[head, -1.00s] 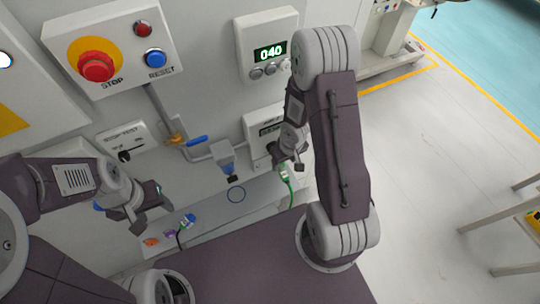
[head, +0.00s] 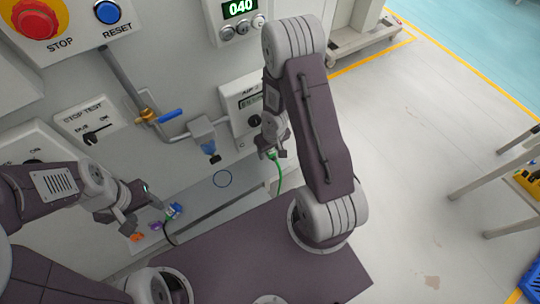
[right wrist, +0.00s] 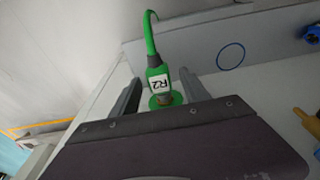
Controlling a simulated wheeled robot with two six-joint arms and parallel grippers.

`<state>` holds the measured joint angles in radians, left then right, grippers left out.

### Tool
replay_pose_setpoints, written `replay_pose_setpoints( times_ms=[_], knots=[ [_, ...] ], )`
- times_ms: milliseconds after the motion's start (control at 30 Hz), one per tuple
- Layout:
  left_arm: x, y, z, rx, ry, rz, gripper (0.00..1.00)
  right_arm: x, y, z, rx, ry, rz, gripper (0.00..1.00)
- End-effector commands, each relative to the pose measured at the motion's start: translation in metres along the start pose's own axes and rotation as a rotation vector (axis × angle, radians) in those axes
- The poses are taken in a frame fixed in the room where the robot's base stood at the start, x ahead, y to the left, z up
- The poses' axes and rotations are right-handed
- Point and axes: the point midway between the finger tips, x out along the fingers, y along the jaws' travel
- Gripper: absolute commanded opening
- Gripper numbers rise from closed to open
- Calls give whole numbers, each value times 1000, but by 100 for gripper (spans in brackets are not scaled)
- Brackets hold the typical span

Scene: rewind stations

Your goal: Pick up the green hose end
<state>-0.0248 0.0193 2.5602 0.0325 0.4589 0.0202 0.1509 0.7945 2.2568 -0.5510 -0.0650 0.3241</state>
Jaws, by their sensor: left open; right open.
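The green hose end (right wrist: 155,62) carries a white tag, seen upside down, that seems to read R2, and has a round green flange at its base. In the right wrist view it stands between the two fingers of my right gripper (right wrist: 160,90), with a gap on each side. In the head view the green hose (head: 280,178) hangs just below my right gripper (head: 272,151), which hides most of the hose end. My right gripper is open. My left gripper (head: 136,207) is open and empty, above the left part of the ledge.
Orange (head: 137,237), purple (head: 156,225) and blue (head: 175,210) hose ends sit at the ledge's left. A blue-handled valve (head: 171,116) and pipes stick out from the panel. Open floor lies right.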

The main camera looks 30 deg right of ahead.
Motion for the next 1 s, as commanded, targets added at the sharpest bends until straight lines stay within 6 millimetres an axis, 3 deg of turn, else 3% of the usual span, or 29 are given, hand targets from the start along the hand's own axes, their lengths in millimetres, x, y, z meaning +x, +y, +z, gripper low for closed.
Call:
replay_pose_setpoints(
  times_ms=[100, 133, 300, 667, 833, 1000],
  knots=[
    [-2, 0, 0, 0, 1, 0, 57, -3, 0, 0, 0, 1, 0, 54],
    [-2, 0, 0, 0, 1, 0, 57, -3, 0, 0, 0, 1, 0, 48],
    [-3, 0, 0, 0, 1, 0, 57, -3, 0, 0, -1, 0, 0, 1],
    [-2, 0, 0, 0, 1, 0, 57, -6, 0, 1, 0, 1, 0, 0],
    [-2, 0, 0, 0, 1, 0, 57, -21, 0, 12, 0, 3, 1, 0],
    [9, 0, 1, 0, 1, 0, 57, -35, 0, 36, 2, 2, 1, 0]
  ],
)
